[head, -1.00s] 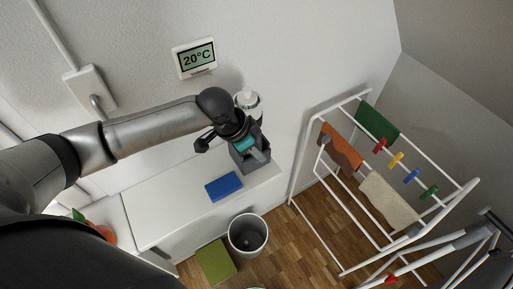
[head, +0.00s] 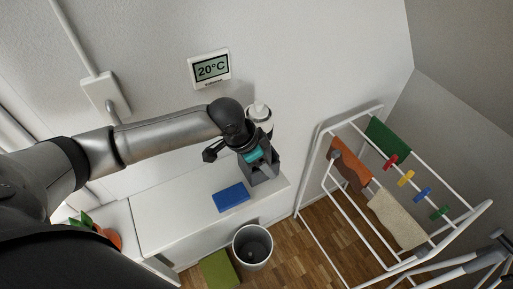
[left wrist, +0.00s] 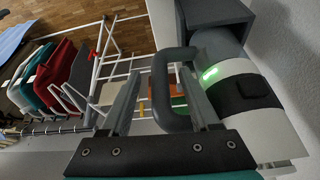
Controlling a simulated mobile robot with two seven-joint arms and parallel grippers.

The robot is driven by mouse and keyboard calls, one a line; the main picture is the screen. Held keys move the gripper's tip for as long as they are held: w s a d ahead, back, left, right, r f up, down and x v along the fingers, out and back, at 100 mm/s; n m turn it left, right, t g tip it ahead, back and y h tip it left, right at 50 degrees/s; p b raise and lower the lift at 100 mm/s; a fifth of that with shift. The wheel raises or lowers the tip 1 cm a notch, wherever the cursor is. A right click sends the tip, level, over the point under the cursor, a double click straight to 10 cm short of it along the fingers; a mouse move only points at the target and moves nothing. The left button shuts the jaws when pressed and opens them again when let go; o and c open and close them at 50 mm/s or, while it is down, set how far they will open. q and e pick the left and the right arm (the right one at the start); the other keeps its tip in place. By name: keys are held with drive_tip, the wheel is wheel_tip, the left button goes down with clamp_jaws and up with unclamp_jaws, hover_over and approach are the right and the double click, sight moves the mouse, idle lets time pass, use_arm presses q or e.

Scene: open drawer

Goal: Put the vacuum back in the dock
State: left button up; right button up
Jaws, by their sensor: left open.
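The handheld vacuum (head: 259,117), white with a dark band, stands against the wall at the right end of the white cabinet. Its lower end is at the dark grey dock (head: 265,172); my gripper partly hides the join. In the left wrist view the vacuum (left wrist: 279,122) shows a lit green light, with its nose inside the dock (left wrist: 215,14). Its dark loop handle (left wrist: 160,92) lies between my open left fingers, apparently not clamped. My left gripper (head: 254,156) also shows in the left wrist view (left wrist: 160,98). My right gripper is not in view.
A blue box (head: 231,197) lies on the cabinet top (head: 180,205), left of the dock. A bin (head: 252,246) and a green box (head: 217,270) stand on the floor in front. A drying rack (head: 313,165) stands to the right. A thermostat (head: 210,68) hangs above.

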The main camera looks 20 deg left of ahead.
use_arm(q)
drive_tip(key=v, duration=1.5)
